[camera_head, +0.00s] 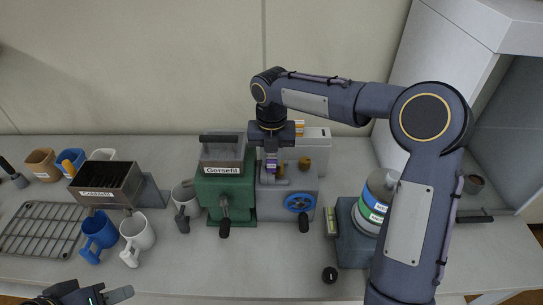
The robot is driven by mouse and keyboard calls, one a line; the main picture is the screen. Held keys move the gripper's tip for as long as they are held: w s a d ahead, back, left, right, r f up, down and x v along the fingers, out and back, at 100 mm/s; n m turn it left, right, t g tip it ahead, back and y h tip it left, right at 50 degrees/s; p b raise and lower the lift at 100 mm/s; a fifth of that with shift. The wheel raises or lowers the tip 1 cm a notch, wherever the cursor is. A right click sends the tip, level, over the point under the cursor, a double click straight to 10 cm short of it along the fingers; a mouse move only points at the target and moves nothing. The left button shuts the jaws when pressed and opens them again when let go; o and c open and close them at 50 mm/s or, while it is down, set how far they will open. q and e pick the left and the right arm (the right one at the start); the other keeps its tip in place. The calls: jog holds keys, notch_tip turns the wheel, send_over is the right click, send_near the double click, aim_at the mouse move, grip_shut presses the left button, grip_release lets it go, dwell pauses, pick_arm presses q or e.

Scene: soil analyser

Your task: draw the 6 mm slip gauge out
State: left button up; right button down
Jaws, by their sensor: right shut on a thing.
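My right gripper (271,152) points down over the grey machine (272,200) with the blue handwheel (299,203), at the middle of the bench. It is shut on a small purple piece (271,165) at the machine's top. The piece is mostly hidden by the jaws, and I cannot read its size or tell whether it is the 6 mm slip gauge. I cannot tell how deep it sits in the machine. My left gripper (88,293) is at the bottom left, partly cut off by the picture edge, and touches nothing that I can see.
A green machine labelled Gorsefil (226,188) stands close to the left of the grey one. Mugs (138,234), a wire rack (42,230) and a labelled metal box (105,186) fill the left. A drum with coloured bands (374,205) stands right. The front middle is mostly clear.

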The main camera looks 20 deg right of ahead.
aim_at(271, 155)
jog(key=shift+r+p, duration=0.65)
jog(key=shift+p, duration=0.15)
dwell(0.4)
jog(key=shift+r+p, duration=1.3)
jog(key=shift+r, duration=0.15)
jog(key=shift+r+p, duration=0.35)
jog(key=shift+r, duration=0.95)
